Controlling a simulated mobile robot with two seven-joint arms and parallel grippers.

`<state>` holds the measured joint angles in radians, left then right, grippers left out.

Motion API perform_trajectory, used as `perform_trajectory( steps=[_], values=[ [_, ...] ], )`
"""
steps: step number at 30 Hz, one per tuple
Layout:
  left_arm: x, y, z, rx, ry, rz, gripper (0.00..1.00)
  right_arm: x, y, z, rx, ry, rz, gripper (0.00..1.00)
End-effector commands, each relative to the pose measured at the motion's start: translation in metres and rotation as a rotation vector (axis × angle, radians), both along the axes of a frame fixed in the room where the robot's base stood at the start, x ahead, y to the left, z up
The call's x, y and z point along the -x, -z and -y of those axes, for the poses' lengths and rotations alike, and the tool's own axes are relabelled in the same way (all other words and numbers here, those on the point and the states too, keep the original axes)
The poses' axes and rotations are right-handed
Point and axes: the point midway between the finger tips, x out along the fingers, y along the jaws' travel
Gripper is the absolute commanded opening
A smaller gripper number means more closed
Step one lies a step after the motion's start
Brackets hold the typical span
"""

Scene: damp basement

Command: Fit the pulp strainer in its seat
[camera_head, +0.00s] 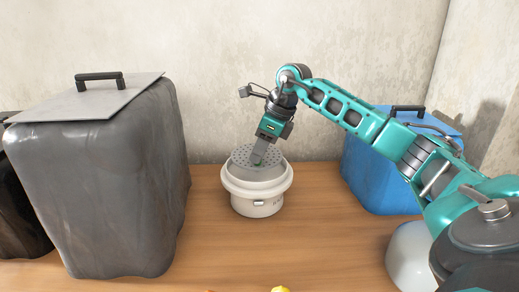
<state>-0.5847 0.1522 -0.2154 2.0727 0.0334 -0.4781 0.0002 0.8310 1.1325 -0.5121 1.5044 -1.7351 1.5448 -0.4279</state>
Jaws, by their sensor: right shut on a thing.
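The pulp strainer (243,154) is a grey perforated disc, tilted at the top of a white round juicer-like base (257,194). Its lower edge is in or at the opening of the base; I cannot tell how deep it sits. The gripper hides part of the disc. The seat inside the base is hidden. My left gripper is not in view.
A large dark grey bin (100,185) with a handled lid (95,99) stands at the left. A blue bin (376,178) stands behind my right arm. A yellow thing (280,289) shows at the bottom edge. The wooden table (300,240) is clear around the base's front.

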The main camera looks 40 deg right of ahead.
Motion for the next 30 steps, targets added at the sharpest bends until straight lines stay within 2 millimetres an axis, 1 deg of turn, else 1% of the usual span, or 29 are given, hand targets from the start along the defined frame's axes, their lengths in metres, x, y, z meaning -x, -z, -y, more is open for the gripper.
perform_trajectory(
  steps=[21,30],
  values=[
    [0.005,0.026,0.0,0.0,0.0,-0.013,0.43,0.0,0.038,0.0,0.001,0.0,-0.001,0.0],
    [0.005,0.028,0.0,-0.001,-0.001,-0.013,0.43,0.0,0.042,0.0,0.0,0.0,0.0,0.0]
  ],
)
